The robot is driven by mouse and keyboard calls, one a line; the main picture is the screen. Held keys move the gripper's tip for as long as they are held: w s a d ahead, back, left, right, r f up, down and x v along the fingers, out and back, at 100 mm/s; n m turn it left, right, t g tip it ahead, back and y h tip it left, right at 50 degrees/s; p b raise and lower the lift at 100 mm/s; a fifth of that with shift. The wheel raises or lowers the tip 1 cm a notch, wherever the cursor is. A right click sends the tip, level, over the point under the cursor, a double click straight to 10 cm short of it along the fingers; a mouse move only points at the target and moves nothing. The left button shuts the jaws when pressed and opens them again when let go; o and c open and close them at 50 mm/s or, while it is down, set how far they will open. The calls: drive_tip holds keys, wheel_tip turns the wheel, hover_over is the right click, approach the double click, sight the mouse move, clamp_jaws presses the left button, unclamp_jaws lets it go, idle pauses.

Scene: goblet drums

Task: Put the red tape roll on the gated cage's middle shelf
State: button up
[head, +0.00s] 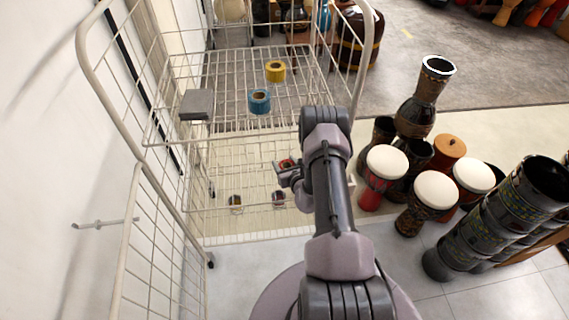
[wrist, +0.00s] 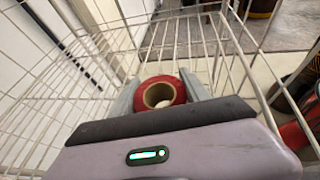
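The red tape roll (wrist: 177,92) has a tan core and sits between the two fingers of my gripper (wrist: 160,95) in the wrist view, with both fingers against its sides. In the head view my gripper (head: 285,168) is inside the white wire gated cage (head: 150,172), below the upper wire shelf (head: 228,92); a bit of red shows at its tip. A lower wire shelf (head: 225,165) spreads beneath and left of the gripper. Whether the roll touches that shelf I cannot tell.
The upper shelf carries a yellow roll (head: 275,71), a blue roll (head: 259,102) and a grey block (head: 196,105). Two small rolls (head: 236,203) (head: 279,199) show lower in the cage. Goblet drums (head: 433,190) stand to the right; a white wall is left.

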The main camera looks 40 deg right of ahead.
drive_tip(key=o, duration=0.4)
drive_tip(key=shift+r, duration=0.15)
drive_tip(key=p+v, duration=0.5)
drive_tip(key=v, duration=0.6)
drive_tip(key=shift+s+r+p, duration=0.1)
drive_tip(key=shift+r+p, duration=0.1)
drive_tip(key=shift+p, duration=0.15)
drive_tip(key=shift+s+a, duration=0.15)
drive_tip(key=shift+s, duration=0.25)
